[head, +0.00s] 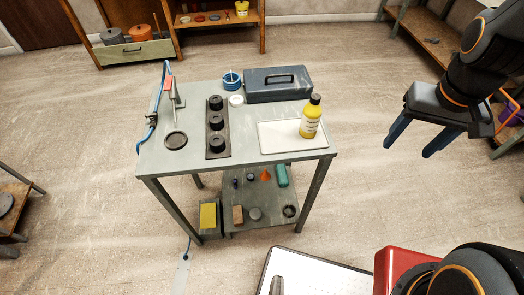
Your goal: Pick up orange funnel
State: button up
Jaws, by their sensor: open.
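The orange funnel (266,175) is a small orange cone on the lower shelf (235,202) of the grey table, beneath the tabletop. It stands with its narrow end up, just left of a green cylinder. My gripper (409,147) is at the upper right of the head view, well away from the table and the funnel. Its two blue-grey fingers are spread apart and point downward, with nothing between them.
The tabletop (193,136) overhangs the shelf and bears a yellow bottle (311,117), a white tray (281,143), a grey toolbox (280,87) and a black three-knob strip (217,144). A green cylinder (282,177) lies beside the funnel. Open floor lies right of the table.

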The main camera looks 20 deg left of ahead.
aim_at(264, 176)
jog(key=u, duration=3.7)
jog(key=k, duration=1.65)
jog(key=z, duration=2.7)
